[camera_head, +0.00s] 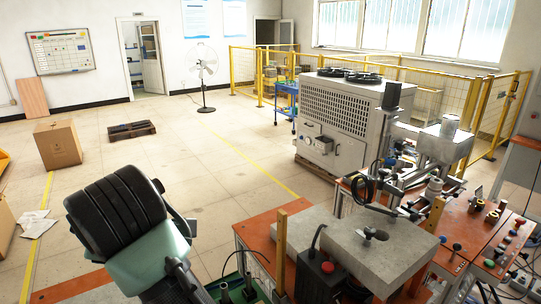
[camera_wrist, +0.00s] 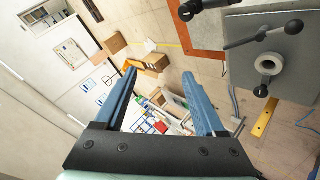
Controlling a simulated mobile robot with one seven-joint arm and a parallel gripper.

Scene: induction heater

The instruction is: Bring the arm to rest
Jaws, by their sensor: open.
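My gripper (camera_wrist: 160,76) shows in the wrist view as two blue fingers on a dark bar. The fingers are spread wide apart with nothing between them. The wrist view is tilted, with floor, wall and boxes beyond the fingers. In the head view my arm, with black ribbed and pale green parts, is bent at the lower left. My gripper cannot be made out clearly in that view.
An orange-topped bench (camera_head: 257,235) with a grey machine block (camera_head: 365,262) is right of my arm. A machine with a lever handle (camera_wrist: 262,35) is right of the fingers. A white chiller cabinet (camera_head: 345,110) stands behind. Floor (camera_head: 215,165) at centre-left is open; a carton (camera_head: 58,145) stands there.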

